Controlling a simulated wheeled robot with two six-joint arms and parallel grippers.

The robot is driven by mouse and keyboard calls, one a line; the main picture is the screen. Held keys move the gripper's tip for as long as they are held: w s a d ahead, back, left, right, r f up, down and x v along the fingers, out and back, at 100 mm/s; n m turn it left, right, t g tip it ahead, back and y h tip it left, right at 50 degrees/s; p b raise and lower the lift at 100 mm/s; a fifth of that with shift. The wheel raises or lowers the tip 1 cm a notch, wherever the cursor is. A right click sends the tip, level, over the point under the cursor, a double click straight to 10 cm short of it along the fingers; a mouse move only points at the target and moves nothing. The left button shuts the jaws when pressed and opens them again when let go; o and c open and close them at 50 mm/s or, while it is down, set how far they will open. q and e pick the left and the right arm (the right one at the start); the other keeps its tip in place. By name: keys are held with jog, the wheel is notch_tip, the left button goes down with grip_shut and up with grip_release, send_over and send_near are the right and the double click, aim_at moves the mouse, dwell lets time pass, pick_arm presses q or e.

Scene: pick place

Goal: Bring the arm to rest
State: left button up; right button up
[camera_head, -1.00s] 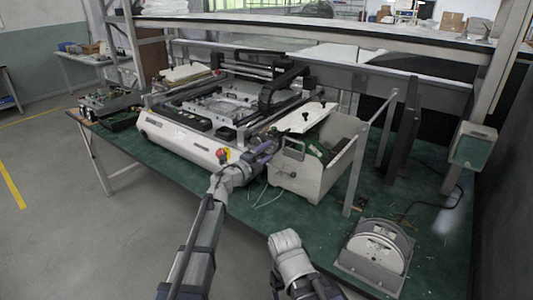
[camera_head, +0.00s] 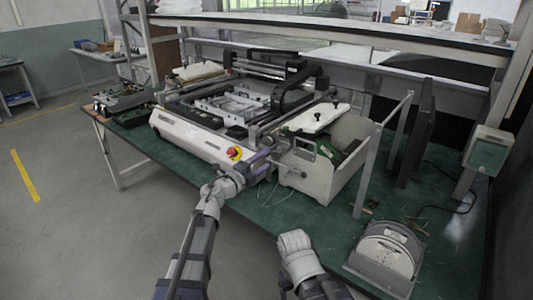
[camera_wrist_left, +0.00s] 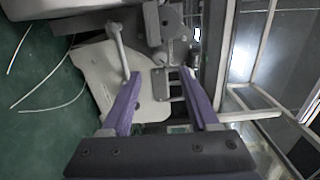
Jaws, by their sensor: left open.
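My left gripper (camera_head: 264,158) reaches in from the front, beside the front right corner of the white machine (camera_head: 184,137) and left of the pale open-topped box (camera_head: 303,174). In the left wrist view its two purple fingers (camera_wrist_left: 161,90) stand wide apart, with no object held between them. A pale plate and a metal bracket lie beyond the fingers there. I cannot tell whether the fingertips touch anything. Part of my right arm (camera_head: 296,254) shows at the bottom, but its gripper does not show.
The green table (camera_head: 268,208) has clear room in front of the box. A red button (camera_head: 235,153) sits on the machine near my left gripper. A grey round-topped device (camera_head: 387,255) stands at the front right. A metal post (camera_head: 367,170) rises beside the box.

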pick_arm(q)
jog(key=s+a+f+n+t+y, duration=0.1)
jog(key=a+n+t+y, duration=0.2)
jog(key=a+n+y, duration=0.65)
jog(key=s+f+n+g+y, duration=0.5)
jog(key=s+f+n+g, duration=0.15)
jog(key=f+n, duration=0.25)
jog(key=s+d+f+n+g+h, duration=0.1)
jog(key=s+d+f+g, duration=0.15)
jog(key=s+f, duration=0.3)
jog(key=s+d+f+n+g, duration=0.2)
jog(key=s+f+g, duration=0.15)
jog(key=s, duration=0.35)
jog(key=s+d+f+g+h, duration=0.1)
jog(key=s+d+g, duration=0.15)
jog(key=s, duration=0.45)
jog(key=s+d+f+g+h, duration=0.1)
jog(key=s+d+f+g, duration=0.15)
jog(key=s, duration=0.45)
notch_tip(320, 180, up, 16)
jog(key=p, duration=1.5)
jog(key=shift+w+a+f, duration=0.15)
jog(key=shift+a, duration=0.15)
